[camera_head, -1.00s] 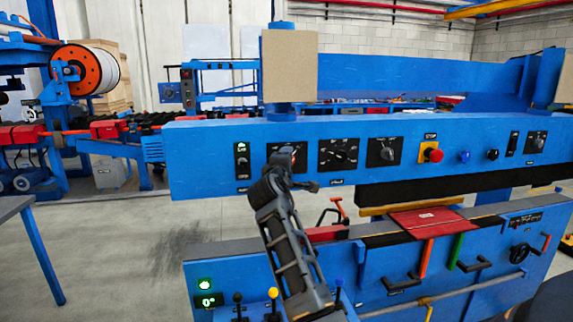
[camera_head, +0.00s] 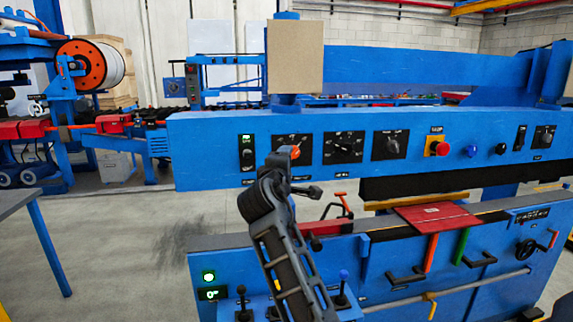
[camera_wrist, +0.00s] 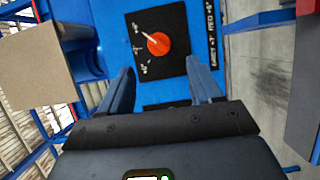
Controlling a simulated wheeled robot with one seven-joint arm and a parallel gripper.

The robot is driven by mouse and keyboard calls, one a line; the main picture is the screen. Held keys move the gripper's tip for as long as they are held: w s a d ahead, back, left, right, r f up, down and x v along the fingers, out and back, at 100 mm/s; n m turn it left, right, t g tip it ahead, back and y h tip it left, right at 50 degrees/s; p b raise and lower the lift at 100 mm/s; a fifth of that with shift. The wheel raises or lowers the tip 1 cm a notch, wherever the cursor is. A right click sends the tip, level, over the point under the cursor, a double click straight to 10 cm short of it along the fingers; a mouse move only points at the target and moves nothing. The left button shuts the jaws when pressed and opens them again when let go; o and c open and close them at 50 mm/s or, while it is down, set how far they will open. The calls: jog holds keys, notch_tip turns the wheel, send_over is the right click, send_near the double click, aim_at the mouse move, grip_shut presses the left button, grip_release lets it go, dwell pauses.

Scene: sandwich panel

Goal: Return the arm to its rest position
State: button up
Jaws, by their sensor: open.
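My arm rises from the bottom middle of the head view, in front of the blue machine (camera_head: 215,150). My gripper (camera_head: 300,170) is at its upper end, just below a dial with an orange knob (camera_head: 294,152). In the wrist view my gripper (camera_wrist: 160,88) is open with its two fingers apart and nothing between them. The orange-red knob (camera_wrist: 158,44) on its black plate lies beyond the fingertips, and I see no contact with it.
A red stop button (camera_head: 440,148) and several black dials line the upper panel. Levers with black knobs (camera_head: 242,290) stand low beside my arm. A cardboard-coloured block (camera_head: 295,57) sits above the panel. Grey floor (camera_head: 120,240) is open at left.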

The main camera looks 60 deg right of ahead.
dwell(0.4)
jog(key=s+a+f+n+t+y, duration=0.2)
jog(key=s+a+f+t+y, duration=0.25)
jog(key=a+f, duration=0.7)
jog(key=s+a+f+n+t+y, duration=0.1)
jog(key=s+a+f+t+y, duration=0.35)
jog(key=a+f, duration=0.7)
jog(key=s+a+m+y, duration=0.2)
jog(key=s+a+y, duration=0.4)
jog(key=s+a, duration=0.7)
jog(key=s+a+r+m+y, duration=0.1)
jog(key=s+a+r+m, duration=0.1)
jog(key=s, duration=0.4)
jog(key=s+a+r+m+y, duration=0.1)
jog(key=s+a+r+m, duration=0.1)
jog(key=s+r, duration=0.2)
jog(key=v, duration=0.3)
jog(key=shift+a+f, duration=0.1)
jog(key=shift+f, duration=0.05)
jog(key=shift+c, duration=0.2)
